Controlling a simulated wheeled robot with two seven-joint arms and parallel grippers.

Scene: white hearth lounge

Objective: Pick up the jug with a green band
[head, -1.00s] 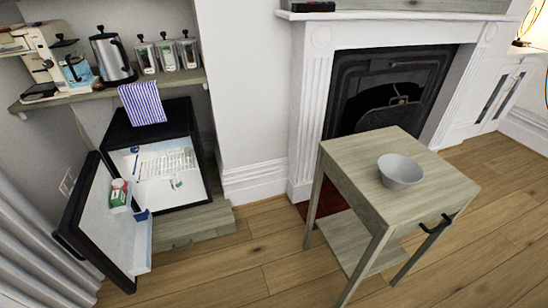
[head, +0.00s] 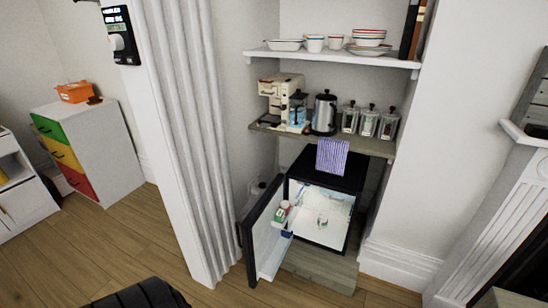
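I cannot make out a jug with a green band for certain. A small fridge (head: 353,178) stands open in the alcove, its door (head: 262,240) swung out to the left. A small red, white and green container (head: 282,211) sits in the door. Inside, a small item with a hint of green (head: 322,222) is too small to identify. Cups (head: 314,43) and stacked bowls (head: 368,38) stand on the upper shelf; no green band is clear on them. Neither of my grippers is in view.
The middle shelf (head: 378,147) holds a coffee machine (head: 280,92), a kettle (head: 324,113) and several jars (head: 368,121). Wooden floor (head: 130,245) is open at left.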

